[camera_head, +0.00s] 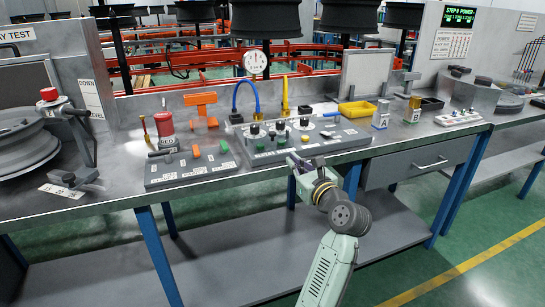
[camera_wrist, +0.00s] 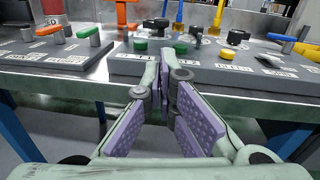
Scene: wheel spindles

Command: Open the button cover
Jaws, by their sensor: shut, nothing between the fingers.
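A grey control panel (camera_head: 350,141) lies on the bench in the middle. It carries green buttons (camera_wrist: 141,45), a yellow button (camera_wrist: 227,54), black knobs (camera_wrist: 162,25) and white labels too small to read. I cannot tell for certain which part is the button cover. My gripper (camera_head: 294,161) is just in front of the panel's front edge, below the row of buttons, and touches none of them. In the wrist view my gripper (camera_wrist: 161,72) points at the panel, its fingers shut together with nothing between them.
A second panel (camera_head: 193,174) with an orange lever and a green lever is at the left, a red cylinder (camera_head: 163,124) behind it. Yellow tray (camera_head: 357,111) and blocks A and B stand behind right. A drawer (camera_head: 418,164) hangs under the bench. The bench's front edge is close to my arm.

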